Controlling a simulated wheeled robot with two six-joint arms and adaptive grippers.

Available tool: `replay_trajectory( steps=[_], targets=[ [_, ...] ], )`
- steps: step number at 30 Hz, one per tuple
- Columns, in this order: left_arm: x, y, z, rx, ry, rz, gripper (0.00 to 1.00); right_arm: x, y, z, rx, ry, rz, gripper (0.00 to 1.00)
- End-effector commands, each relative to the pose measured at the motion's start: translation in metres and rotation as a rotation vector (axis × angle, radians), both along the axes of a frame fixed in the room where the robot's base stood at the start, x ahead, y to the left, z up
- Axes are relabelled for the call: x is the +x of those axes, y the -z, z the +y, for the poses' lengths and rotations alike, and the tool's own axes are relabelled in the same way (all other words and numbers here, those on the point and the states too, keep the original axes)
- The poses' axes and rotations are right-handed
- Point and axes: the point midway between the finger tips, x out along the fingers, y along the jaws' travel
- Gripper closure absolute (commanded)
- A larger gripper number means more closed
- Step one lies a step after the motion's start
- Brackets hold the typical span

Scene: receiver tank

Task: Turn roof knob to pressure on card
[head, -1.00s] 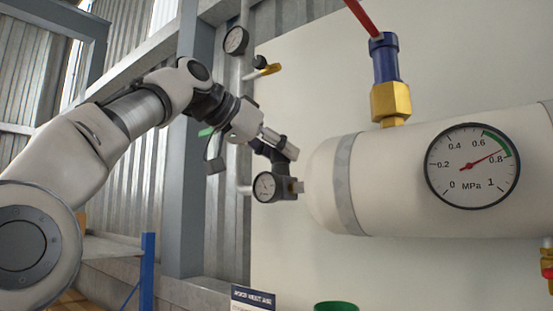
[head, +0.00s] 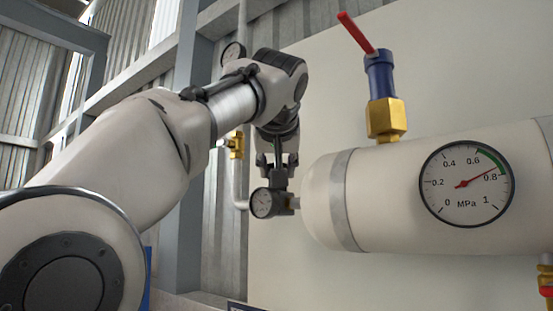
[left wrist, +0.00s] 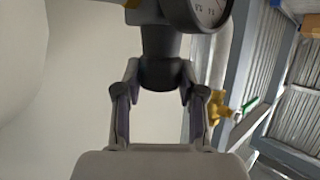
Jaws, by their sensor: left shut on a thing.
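The dark knob (head: 279,183) stands upright on top of a small regulator with a round gauge (head: 263,204), left of the tank. My left gripper (head: 277,168) comes down from above and is shut on the knob. In the left wrist view the knob (left wrist: 160,74) is between the two fingertips (left wrist: 160,88), with part of the small gauge (left wrist: 200,8) beyond it. The small gauge's reading is too small to tell. Only the top edge of the card (head: 240,307) shows at the bottom, and its pressure value cannot be read. My right gripper is not in view.
A white tank (head: 400,200) carries a large gauge (head: 466,184) reading slightly under 0.8 MPa. Above it is a blue and brass valve with a red lever (head: 356,33). A brass valve (head: 236,146) and pipe are left behind my arm.

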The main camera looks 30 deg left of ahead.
Motion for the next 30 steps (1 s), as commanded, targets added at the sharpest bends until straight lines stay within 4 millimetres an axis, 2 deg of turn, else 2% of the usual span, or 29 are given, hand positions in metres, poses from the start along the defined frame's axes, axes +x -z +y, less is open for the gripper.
replay_trajectory(
  steps=[9, 22, 23, 24, 25, 30],
  targets=[
    [0.0009, 0.0005, 0.0004, -0.002, -0.098, 0.003, 0.95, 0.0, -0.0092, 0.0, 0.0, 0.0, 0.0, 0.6],
    [0.0009, 0.0022, 0.0008, -0.003, -0.108, 0.004, 0.96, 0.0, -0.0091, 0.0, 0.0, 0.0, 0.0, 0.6],
    [0.0009, 0.0022, 0.0008, -0.003, -0.108, 0.004, 0.54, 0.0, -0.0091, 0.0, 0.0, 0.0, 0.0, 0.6],
    [0.0009, 0.0022, 0.0007, -0.003, -0.108, 0.004, 0.4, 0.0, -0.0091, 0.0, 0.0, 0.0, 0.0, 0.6],
    [0.0009, 0.0022, 0.0008, -0.003, -0.108, 0.004, 0.35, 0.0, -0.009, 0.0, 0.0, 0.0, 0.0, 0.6],
    [0.0005, 0.0016, 0.0007, -0.002, -0.108, 0.003, 0.35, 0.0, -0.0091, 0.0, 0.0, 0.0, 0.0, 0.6]
  ],
)
